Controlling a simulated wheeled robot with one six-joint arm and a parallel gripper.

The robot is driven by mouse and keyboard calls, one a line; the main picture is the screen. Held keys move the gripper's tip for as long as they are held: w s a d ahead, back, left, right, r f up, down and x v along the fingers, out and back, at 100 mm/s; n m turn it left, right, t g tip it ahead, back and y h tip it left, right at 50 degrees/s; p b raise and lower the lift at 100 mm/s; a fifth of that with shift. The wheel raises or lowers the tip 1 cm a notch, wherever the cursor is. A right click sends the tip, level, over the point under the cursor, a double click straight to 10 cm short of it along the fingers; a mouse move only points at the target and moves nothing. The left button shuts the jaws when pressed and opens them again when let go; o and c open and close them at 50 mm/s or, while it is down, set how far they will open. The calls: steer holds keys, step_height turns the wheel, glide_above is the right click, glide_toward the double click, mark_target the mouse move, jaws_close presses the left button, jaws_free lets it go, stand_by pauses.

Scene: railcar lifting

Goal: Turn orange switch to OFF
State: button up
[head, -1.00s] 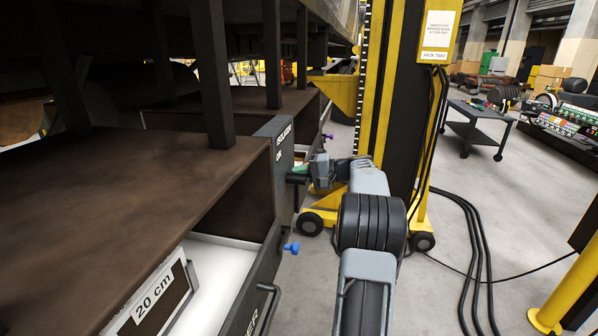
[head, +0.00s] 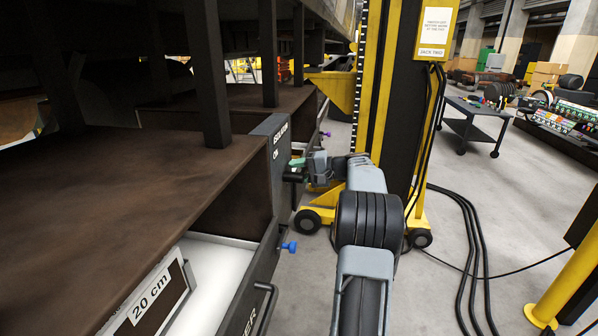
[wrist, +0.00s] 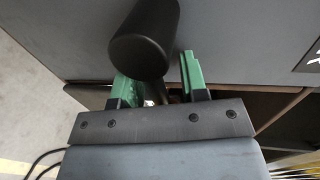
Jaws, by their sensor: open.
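A grey box (head: 270,152) with white lettering that reads like "ISOLATOR" and "ON" stands at the edge of the brown cabinet in the head view. My gripper (head: 297,168) is just right of this box, pointing at its side. In the wrist view a dark cylindrical handle (wrist: 145,45) sticks out from a grey panel (wrist: 235,35). My gripper's green fingers (wrist: 158,82) are spread apart there. The handle overlaps the left finger and part of the gap. I cannot tell whether the fingers touch it.
A yellow jack column (head: 375,80) stands close behind my arm. Black cables (head: 470,245) run along the floor at right. A dark cart (head: 472,125) stands farther back.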

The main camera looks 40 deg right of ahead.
steer(key=shift+s+d, duration=0.4)
steer(key=shift+d, duration=0.05)
steer(key=b+v, duration=0.2)
steer(key=v, duration=1)
steer(key=shift+s+d+r, duration=0.25)
